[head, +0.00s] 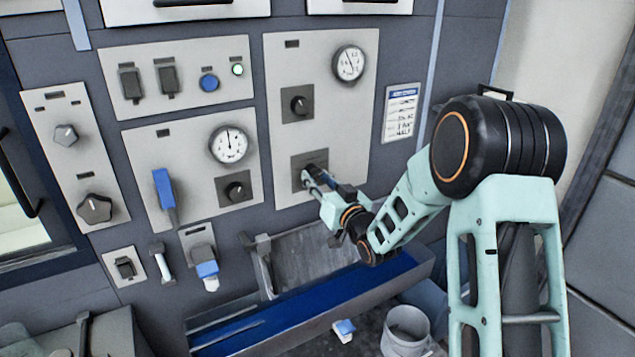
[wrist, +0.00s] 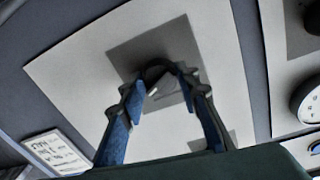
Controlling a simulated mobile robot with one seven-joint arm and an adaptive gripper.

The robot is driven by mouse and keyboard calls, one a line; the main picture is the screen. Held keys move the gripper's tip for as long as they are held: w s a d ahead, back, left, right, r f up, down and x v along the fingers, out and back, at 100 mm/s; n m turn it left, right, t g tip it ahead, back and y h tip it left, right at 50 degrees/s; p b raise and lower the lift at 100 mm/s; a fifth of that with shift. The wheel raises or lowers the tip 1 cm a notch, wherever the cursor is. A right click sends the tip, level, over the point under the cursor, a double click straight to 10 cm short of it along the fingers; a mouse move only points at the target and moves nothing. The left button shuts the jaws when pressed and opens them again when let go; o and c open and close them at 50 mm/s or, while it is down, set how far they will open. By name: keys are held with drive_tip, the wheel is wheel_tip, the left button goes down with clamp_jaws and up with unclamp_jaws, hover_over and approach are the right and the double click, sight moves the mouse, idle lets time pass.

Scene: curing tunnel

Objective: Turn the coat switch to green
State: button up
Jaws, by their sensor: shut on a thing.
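My gripper (head: 313,179) reaches the lower dark grey square plate (head: 311,160) on the tall light panel right of centre. In the wrist view my gripper (wrist: 163,85) has its two blue-padded fingers closed around a dark rotary switch (wrist: 157,70) on that plate (wrist: 180,45). The fingers hide most of the switch in both views. Its pointer direction and any coloured marks cannot be made out. No label naming it the coat switch is readable.
Above it on the same panel are another black knob (head: 299,104) and a round gauge (head: 349,63). A printed sheet (head: 401,112) hangs to the right. A blue-edged trough (head: 300,300) juts out below my gripper. A lit greenish lamp (head: 237,70) is at upper left.

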drive_tip(key=n+b, duration=0.2)
drive_tip(key=b, duration=0.2)
drive_tip(key=f+n+b, duration=0.1)
drive_tip(key=b, duration=0.3)
drive_tip(key=shift+n+b, duration=0.35)
drive_tip(key=shift+n, duration=0.05)
drive_tip(key=n+b, duration=0.5)
drive_tip(key=b, duration=0.4)
drive_tip(key=shift+d+y, duration=0.1)
drive_tip(key=shift+y, duration=0.2)
drive_tip(key=n+b, duration=0.2)
drive_tip(key=b, duration=0.1)
drive_tip(key=n+b, duration=0.2)
drive_tip(key=b, duration=0.1)
drive_tip(key=shift+w+d+r+n+y, duration=0.1)
drive_tip(key=shift+r+n+y, duration=0.05)
drive_tip(key=shift+n+y, duration=0.15)
drive_tip(key=n+b, duration=0.4)
drive_tip(key=shift+r, duration=0.3)
drive_tip(key=shift+r+n, duration=0.1)
drive_tip(key=shift+n, duration=0.4)
drive_tip(key=o, duration=1.1)
drive_tip(key=shift+o, duration=0.2)
